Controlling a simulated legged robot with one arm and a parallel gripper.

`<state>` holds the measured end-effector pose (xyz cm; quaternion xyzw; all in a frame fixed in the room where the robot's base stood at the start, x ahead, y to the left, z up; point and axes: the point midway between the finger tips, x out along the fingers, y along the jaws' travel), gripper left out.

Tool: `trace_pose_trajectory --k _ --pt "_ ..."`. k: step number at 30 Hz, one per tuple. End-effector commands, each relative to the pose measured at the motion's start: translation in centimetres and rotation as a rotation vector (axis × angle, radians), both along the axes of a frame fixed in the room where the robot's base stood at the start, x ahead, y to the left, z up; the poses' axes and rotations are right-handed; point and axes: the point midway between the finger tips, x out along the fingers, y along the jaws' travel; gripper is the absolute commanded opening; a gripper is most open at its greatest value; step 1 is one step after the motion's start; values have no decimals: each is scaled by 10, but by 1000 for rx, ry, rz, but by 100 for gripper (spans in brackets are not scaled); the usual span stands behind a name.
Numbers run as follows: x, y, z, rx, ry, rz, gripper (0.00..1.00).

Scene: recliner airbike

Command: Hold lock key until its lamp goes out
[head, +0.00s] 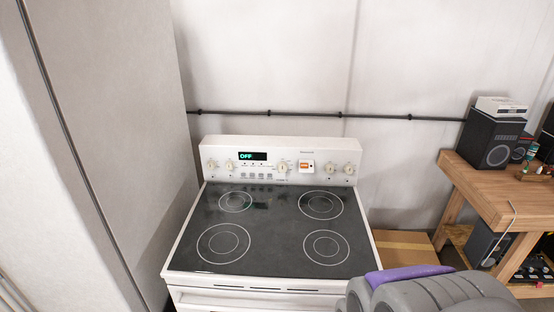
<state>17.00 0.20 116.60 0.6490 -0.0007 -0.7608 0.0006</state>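A white stove (250,283) with a black glass cooktop (279,232) stands in the middle of the head view. Its upright control panel (235,146) has a dark display (253,156) reading OFF in green. Small keys sit in a row below the display, too small to read, so I cannot tell which is the lock key. An orange-lit element (305,166) in a white frame shows right of the middle of the panel; I cannot tell whether it is the key's lamp. My gripper's fingers do not show.
A grey, purple-edged rounded shape (430,292) fills the lower right, close to the camera; I cannot tell what it is. A tall pale panel (100,130) flanks the stove's left. A wooden bench (490,195) with a speaker (492,139) stands right. A cardboard box (405,246) lies between.

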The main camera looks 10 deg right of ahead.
Motion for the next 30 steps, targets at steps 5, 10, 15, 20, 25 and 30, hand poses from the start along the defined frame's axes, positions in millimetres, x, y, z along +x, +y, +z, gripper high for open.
trace_pose_trajectory --k 5,10,15,20,25,30 --pt "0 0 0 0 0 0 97" --pt "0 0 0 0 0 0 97" --pt "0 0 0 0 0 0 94" --pt "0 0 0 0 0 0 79" --pt "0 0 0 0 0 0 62" --pt "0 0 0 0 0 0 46"
